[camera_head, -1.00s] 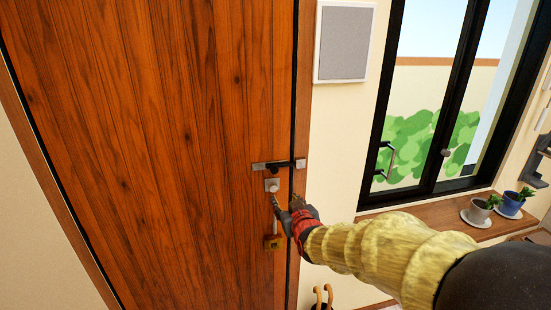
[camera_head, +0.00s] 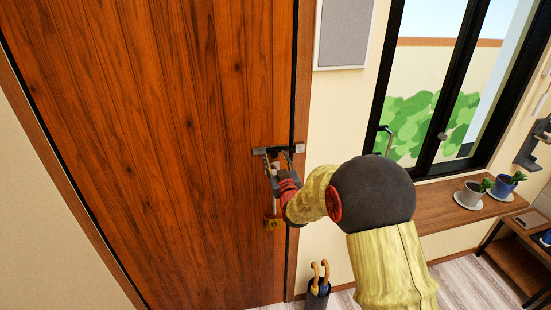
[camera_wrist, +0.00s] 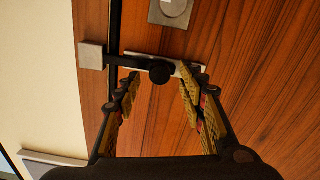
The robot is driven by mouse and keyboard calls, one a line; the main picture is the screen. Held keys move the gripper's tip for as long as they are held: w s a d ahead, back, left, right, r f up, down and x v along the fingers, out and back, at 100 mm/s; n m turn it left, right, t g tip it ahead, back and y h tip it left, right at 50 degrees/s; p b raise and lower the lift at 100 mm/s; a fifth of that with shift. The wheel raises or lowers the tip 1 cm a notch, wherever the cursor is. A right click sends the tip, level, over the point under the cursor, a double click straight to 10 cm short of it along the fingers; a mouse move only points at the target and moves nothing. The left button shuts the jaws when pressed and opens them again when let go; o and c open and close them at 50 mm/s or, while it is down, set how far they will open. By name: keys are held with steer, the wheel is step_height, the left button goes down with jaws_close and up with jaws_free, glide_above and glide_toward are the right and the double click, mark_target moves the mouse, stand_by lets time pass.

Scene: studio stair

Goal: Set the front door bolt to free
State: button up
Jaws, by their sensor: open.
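The front door (camera_head: 170,130) is brown wood and looks closed. Its bolt (camera_head: 258,151) lies level near the right edge, with a pale keeper (camera_head: 299,148) on the frame. In the wrist view, the dark bolt bar (camera_wrist: 133,60) crosses the door gap to the keeper (camera_wrist: 91,55). A round dark knob (camera_wrist: 160,74) stands out from the bar, over a pale plate (camera_wrist: 186,69). My gripper (camera_head: 277,160) is open in front of the bolt. In the wrist view, the fingers (camera_wrist: 159,84) are spread either side of the knob, with no clear contact.
A square metal lock plate (camera_wrist: 172,11) sits beside the bolt. A brass fitting (camera_head: 273,222) is lower on the door. A window (camera_head: 430,100), a sill with potted plants (camera_head: 473,191) and an umbrella stand (camera_head: 318,292) are to the right.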

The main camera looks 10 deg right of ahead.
steer(key=shift+w, duration=0.5)
jaws_close()
stand_by(0.7)
